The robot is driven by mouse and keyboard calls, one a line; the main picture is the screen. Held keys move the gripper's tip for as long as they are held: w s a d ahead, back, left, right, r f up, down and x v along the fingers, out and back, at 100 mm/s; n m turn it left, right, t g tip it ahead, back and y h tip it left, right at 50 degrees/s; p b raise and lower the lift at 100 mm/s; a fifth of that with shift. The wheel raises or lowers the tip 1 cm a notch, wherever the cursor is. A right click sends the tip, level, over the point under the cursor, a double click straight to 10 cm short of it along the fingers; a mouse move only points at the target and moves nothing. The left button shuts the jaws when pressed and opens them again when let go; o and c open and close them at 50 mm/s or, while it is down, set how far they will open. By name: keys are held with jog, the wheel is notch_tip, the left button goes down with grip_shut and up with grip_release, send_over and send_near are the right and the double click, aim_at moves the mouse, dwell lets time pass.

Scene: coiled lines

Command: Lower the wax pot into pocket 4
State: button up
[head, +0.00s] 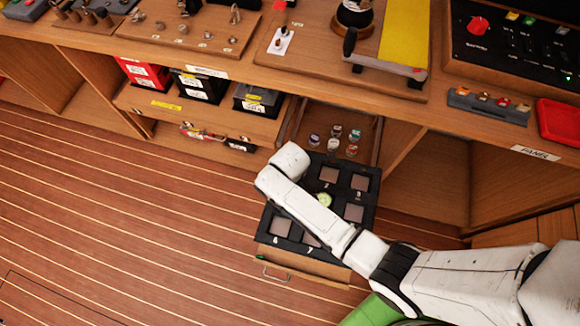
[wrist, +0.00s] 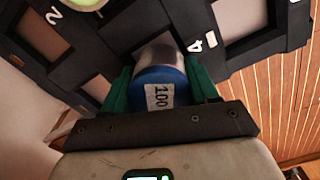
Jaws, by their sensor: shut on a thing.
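The wax pot (wrist: 160,90), with a blue cap marked 100 and a pale, shiny body, is between the green fingers of my gripper (wrist: 162,92) in the wrist view. The fingers are shut on it. Its far end points at the black pocket tray (head: 262,233), close beside the white number 4 (wrist: 203,42). I cannot tell whether that end is inside the pocket or just above it. In the head view my arm hides the pot, the gripper and part of the tray, which lies in a pulled-out drawer.
A pale green round item (head: 323,199) sits on the tray near its middle. Several small jars (head: 333,146) stand in the drawer behind the tray. Black and red bins (head: 145,75) fill the shelf to the left. The striped floor (head: 110,220) at left is clear.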

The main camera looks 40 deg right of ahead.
jog(key=shift+f, duration=0.35)
jog(key=o, duration=1.2)
notch_tip(320, 180, up, 11)
jog(key=shift+f, duration=0.1)
jog(key=s+d+r+m, duration=0.1)
jog(key=s+d+r, duration=0.1)
jog(key=s, duration=0.3)
jog(key=s+d+r+m, duration=0.1)
jog(key=s+d+r, duration=0.2)
jog(key=s, duration=0.3)
jog(key=s+d+r+m+t, duration=0.1)
jog(key=s+d+r, duration=0.2)
jog(key=s, duration=0.2)
jog(key=shift+s+r+m, duration=0.25)
jog(key=shift+r+m, duration=0.05)
